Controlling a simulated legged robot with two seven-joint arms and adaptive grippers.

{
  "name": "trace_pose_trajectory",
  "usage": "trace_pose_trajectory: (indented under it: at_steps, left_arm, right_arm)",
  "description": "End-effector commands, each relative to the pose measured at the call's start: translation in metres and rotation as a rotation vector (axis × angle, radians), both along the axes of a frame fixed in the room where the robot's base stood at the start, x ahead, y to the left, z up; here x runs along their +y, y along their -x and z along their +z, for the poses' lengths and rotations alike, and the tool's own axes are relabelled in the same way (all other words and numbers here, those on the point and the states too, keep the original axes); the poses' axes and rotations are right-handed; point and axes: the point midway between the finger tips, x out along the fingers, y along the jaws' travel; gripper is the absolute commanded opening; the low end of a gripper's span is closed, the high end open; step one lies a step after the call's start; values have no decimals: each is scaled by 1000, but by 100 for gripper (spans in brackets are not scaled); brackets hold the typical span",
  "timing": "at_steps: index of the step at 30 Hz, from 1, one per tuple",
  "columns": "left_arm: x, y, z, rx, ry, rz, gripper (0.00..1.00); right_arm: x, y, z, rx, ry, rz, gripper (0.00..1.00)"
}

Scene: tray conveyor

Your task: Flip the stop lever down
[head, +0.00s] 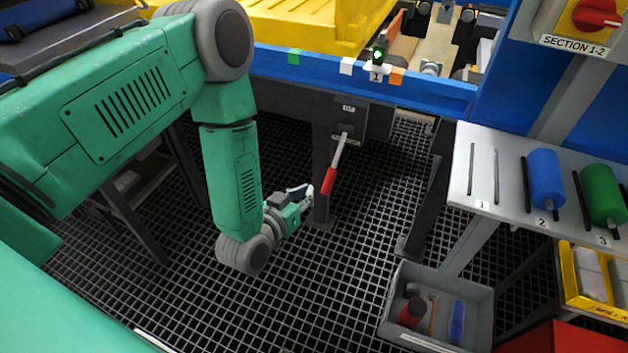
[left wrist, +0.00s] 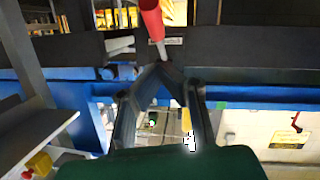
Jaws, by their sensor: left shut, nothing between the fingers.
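The stop lever has a grey shaft and a red grip (head: 328,181). It comes out of a dark box (head: 350,115) under the blue conveyor rail and, in the head view, slopes down and slightly left. My left gripper (head: 308,191) is shut and empty, just left of the red grip. In the left wrist view the lever (left wrist: 151,20) shows at the top, with its pale shaft end close to my closed fingertips (left wrist: 160,72). I cannot tell whether they touch. My right gripper is not in view.
A dark table leg (head: 321,150) stands right behind the gripper. A grey bin (head: 393,320) with tools is on the grated floor at lower right. A white shelf (head: 470,200) with blue and green rollers is at right. The conveyor's blue rail (head: 430,92) runs above.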

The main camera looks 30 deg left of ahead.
Motion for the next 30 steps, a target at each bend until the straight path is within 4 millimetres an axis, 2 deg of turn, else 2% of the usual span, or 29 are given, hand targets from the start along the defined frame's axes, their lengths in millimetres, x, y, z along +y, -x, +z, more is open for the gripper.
trace_pose_trajectory:
  at_steps: [3, 9, 27, 30]
  left_arm:
    - [2, 23, 5, 4, 0, 0, 0]
    - [4, 42, 8, 1, 0, 0, 0]
    - [4, 44, 8, 0, 0, 0, 0]
    - [2, 49, 6, 43, -7, -11, 0]
  right_arm:
    - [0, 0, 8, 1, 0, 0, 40]
    - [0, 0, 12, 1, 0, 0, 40]
    - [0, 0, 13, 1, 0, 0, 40]
    - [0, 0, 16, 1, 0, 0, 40]
